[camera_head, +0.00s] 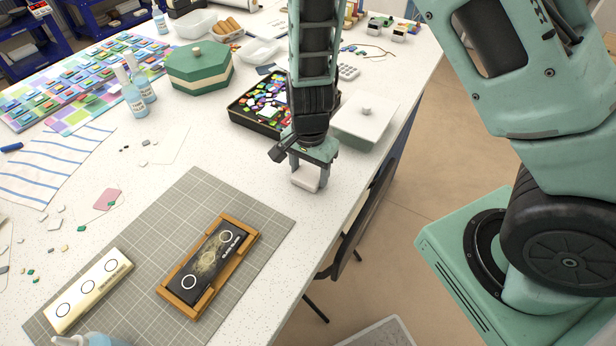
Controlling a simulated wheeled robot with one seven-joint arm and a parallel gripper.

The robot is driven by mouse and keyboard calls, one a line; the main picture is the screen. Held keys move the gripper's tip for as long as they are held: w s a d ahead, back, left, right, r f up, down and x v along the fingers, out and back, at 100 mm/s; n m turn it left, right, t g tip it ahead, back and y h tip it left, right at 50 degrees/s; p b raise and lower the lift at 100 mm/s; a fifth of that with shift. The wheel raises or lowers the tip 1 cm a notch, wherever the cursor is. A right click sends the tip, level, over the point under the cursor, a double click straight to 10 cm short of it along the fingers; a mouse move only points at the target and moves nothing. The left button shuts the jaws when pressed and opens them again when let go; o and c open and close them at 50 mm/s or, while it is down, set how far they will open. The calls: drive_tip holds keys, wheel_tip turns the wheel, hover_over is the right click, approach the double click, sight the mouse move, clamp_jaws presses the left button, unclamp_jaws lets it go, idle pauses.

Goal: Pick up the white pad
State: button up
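The white pad (306,178) is a small pale block near the right edge of the speckled white table (236,160). My gripper (308,174) points down over it, with one finger on each side of the pad. The fingers stand apart by about the pad's width. I cannot tell whether they touch its sides or whether it rests on the table. The gripper body hides the area just behind the pad.
A grey cutting mat (185,217) with a wooden frame (252,226) lies to the front left. A black tray of coloured pieces (240,117) and a white lidded box (365,121) stand close behind the gripper. A green lidded box (199,68) is further back. A dark chair (362,222) stands beside the table edge.

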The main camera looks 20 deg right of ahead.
sight(309, 173)
wheel_tip(309, 173, up, 10)
drive_tip(key=shift+r, duration=0.1)
drive_tip(key=o, duration=0.4)
drive_tip(key=c, duration=0.3)
drive_tip(key=shift+c, duration=0.2)
